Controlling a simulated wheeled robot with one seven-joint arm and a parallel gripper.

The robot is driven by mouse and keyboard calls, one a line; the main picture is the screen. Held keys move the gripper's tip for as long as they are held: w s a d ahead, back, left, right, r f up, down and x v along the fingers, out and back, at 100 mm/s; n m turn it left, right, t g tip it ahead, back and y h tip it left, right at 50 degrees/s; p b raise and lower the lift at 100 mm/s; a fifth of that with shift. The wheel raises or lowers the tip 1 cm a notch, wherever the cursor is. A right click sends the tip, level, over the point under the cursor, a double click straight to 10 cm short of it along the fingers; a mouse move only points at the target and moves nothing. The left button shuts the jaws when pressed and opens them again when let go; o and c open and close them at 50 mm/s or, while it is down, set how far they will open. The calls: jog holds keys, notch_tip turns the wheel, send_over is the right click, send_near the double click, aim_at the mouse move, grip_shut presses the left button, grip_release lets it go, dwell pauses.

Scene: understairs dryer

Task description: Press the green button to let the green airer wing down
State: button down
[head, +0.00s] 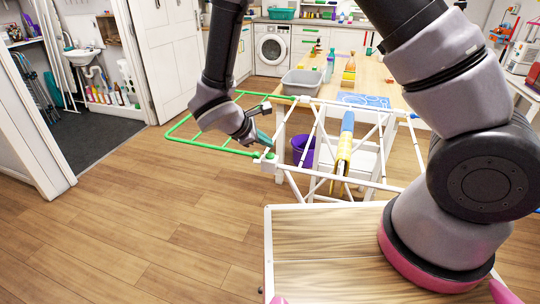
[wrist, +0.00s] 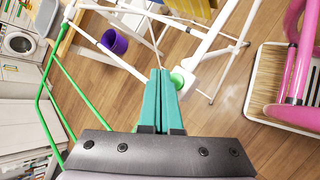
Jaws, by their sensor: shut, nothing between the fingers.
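The white drying airer (head: 318,128) stands in front of the wooden table. Its green wing (head: 195,146) sticks out to the left; it also shows at the left of the wrist view (wrist: 61,70). I cannot tell its exact slope. The green button (head: 268,155) sits on a white block at the airer's near left corner; it is round in the wrist view (wrist: 178,80). My gripper (head: 268,143) is shut and empty, its teal fingers pointing at this corner. In the wrist view the fingertips (wrist: 160,72) lie just left of the button. I cannot tell whether they touch it.
A purple bucket (head: 303,150) stands on the floor behind the airer. A grey tub (head: 301,82) and bottles are on the table (head: 375,75). A yellow and blue item hangs over the airer. The wooden floor to the left is clear.

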jog(key=shift+f, duration=0.6)
dwell(1.6)
jog(key=shift+f, duration=0.4)
